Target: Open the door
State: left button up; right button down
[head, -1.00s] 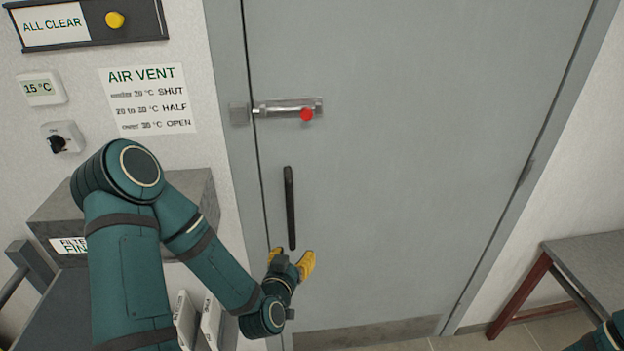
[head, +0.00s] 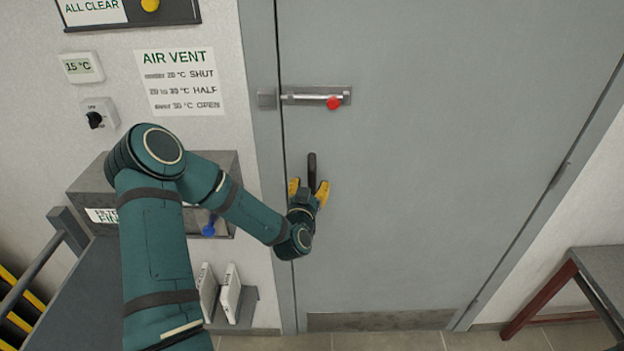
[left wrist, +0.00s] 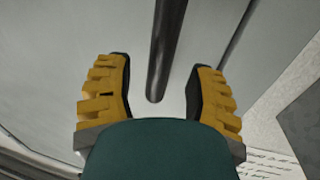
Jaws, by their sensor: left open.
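The grey door (head: 430,190) looks closed in its frame. Its black vertical bar handle (head: 312,165) is partly hidden by my left gripper (head: 308,188) in the head view. That gripper is open, with yellow fingers on either side of the handle's lower part. In the left wrist view the handle (left wrist: 165,50) comes down between the open fingers (left wrist: 160,78), with gaps on both sides. A slide bolt (head: 305,97) with a red knob (head: 333,103) sits above the handle, beside a catch (head: 267,99) on the frame. I cannot tell whether the bolt enters the catch.
On the left wall are an air vent notice (head: 180,82), a thermometer display (head: 80,67) and a black rotary switch (head: 98,118). A grey box (head: 90,185) juts out behind my left arm. A table (head: 600,275) stands at the right.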

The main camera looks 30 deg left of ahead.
pick_arm(q)
jog(key=shift+x, duration=1.25)
jog(key=shift+c, duration=0.3)
grip_shut()
jog(key=shift+d, duration=0.1)
